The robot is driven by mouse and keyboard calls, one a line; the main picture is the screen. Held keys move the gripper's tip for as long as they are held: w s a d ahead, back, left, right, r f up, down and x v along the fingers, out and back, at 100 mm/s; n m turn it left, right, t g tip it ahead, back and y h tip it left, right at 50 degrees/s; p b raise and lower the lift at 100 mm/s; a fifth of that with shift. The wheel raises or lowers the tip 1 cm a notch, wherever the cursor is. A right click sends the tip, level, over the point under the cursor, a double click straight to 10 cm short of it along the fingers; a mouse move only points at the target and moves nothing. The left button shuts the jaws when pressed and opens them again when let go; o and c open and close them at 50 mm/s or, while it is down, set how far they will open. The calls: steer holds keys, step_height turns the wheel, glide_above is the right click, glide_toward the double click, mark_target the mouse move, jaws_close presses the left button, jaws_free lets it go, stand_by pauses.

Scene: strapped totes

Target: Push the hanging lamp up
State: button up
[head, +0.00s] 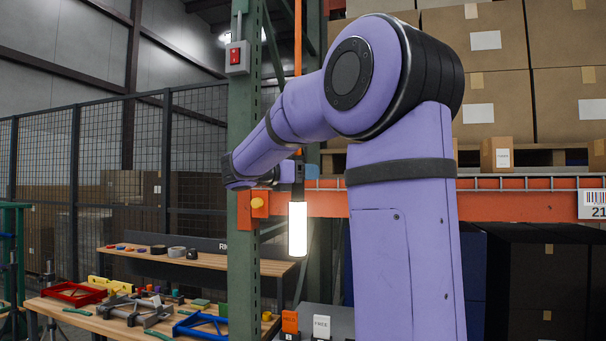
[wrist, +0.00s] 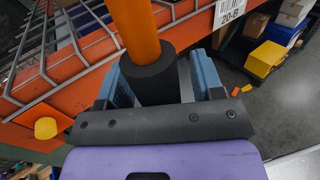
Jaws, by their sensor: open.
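The hanging lamp (head: 297,229) is a glowing white upright tube with a dark top, in the middle of the head view. In the wrist view its black cap (wrist: 148,82) shows, with a thick orange cord or pole rising from it. The lit tube is hidden there. My gripper (wrist: 163,78) is open, its two blue-grey fingers on either side of the cap. The cap sits close to the left finger, with a gap to the right one; I cannot tell whether it touches. In the head view my gripper (head: 293,171) is at the lamp's top, partly hidden by my arm.
An orange rack beam (head: 520,205) and green post (head: 243,130) stand close by. A yellow button on an orange box (head: 257,203) is left of the lamp. Workbenches with tools (head: 110,322) are at lower left. Boxes (head: 485,40) fill the shelf at right.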

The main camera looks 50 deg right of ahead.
steer(key=shift+d, duration=0.1)
jaws_close()
step_height(320, 180, up, 22)
steer(key=shift+f, duration=0.15)
stand_by(0.5)
steer(key=shift+c, duration=0.2)
jaws_free()
steer(key=shift+o, duration=0.2)
steer(key=shift+f, duration=0.1)
steer(key=w+a, duration=0.2)
steer(key=a, duration=0.8)
steer(key=shift+a, duration=0.35)
